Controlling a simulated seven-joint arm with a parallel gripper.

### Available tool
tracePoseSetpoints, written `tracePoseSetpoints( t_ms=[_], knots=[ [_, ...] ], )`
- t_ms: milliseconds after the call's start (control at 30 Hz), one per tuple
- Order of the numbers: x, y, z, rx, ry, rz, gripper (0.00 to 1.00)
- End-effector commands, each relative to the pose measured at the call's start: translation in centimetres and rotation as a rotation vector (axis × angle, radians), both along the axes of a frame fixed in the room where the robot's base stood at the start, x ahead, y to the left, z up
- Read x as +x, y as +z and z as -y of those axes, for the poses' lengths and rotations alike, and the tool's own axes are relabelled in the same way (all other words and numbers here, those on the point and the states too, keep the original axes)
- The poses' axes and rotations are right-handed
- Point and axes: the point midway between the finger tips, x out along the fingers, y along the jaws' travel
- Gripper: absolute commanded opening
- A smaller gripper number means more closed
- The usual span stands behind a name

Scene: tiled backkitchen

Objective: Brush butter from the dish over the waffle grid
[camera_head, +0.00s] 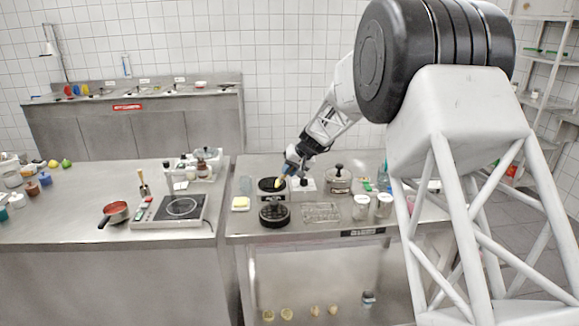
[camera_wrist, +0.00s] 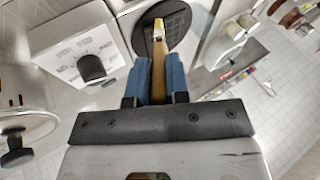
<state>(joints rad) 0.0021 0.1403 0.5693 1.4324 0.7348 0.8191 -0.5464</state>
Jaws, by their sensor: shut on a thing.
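My gripper (camera_head: 290,168) is shut on a brush, with its blue fingers (camera_wrist: 156,80) on either side of the wooden handle (camera_wrist: 158,58). The brush's pale yellow tip (camera_head: 278,183) points down and away from the fingers. The waffle iron stands open on the steel counter, with a dark round lower grid (camera_head: 273,215) and a dark raised part (camera_head: 271,186) behind it. In the wrist view the tip overlaps a dark round gridded plate (camera_wrist: 176,22); I cannot tell whether they touch. A dish with yellow butter (camera_head: 240,203) sits left of the iron.
A white box (camera_head: 303,189) stands just right of the iron, showing a black knob (camera_wrist: 91,67) in the wrist view. A lidded pot (camera_head: 338,180), a wire rack (camera_head: 321,212) and two jars (camera_head: 361,207) are further right. A hob (camera_head: 182,207) stands on the left counter.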

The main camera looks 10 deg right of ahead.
Motion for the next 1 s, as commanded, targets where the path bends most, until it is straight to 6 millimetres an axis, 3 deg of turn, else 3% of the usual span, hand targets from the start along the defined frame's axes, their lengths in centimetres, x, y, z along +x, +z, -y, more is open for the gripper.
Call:
tracePoseSetpoints(
  t_ms=[833,1000],
  knots=[
    [7.7,-0.1,0.0,0.000,0.000,0.000,0.00],
    [7.1,-0.1,-1.3,0.000,0.000,0.000,0.00]
  ],
)
